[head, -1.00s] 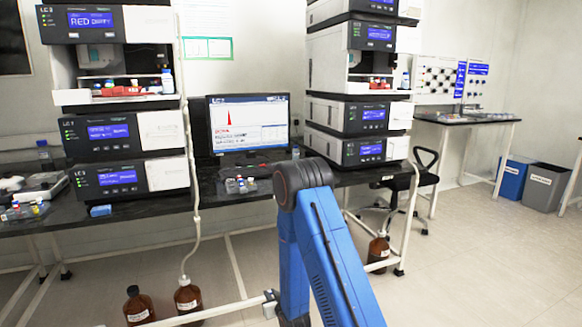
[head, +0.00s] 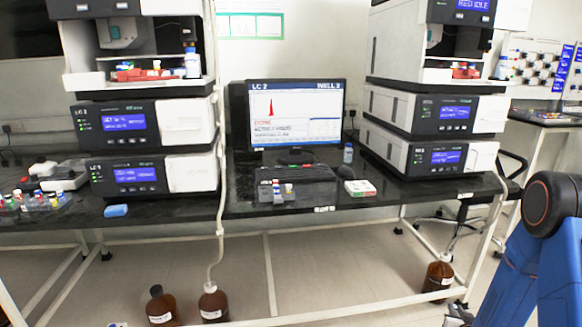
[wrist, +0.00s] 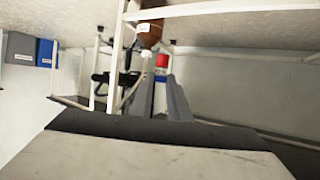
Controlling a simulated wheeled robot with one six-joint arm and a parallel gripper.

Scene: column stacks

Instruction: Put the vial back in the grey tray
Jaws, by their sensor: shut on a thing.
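The vial (wrist: 160,80) shows in the wrist view with a red cap and a pale and blue body. My gripper (wrist: 158,92) is shut on it, with a dark grey finger on each side. Another tray with colored-cap vials (head: 36,203) lies at the bench's left end. I cannot tell from color alone which is the grey tray. The held vial cannot be made out in the head view.
Instrument stacks stand left (head: 125,125) and right (head: 425,115) of the monitor (head: 296,112). Brown bottles (head: 213,302) stand on the floor below.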

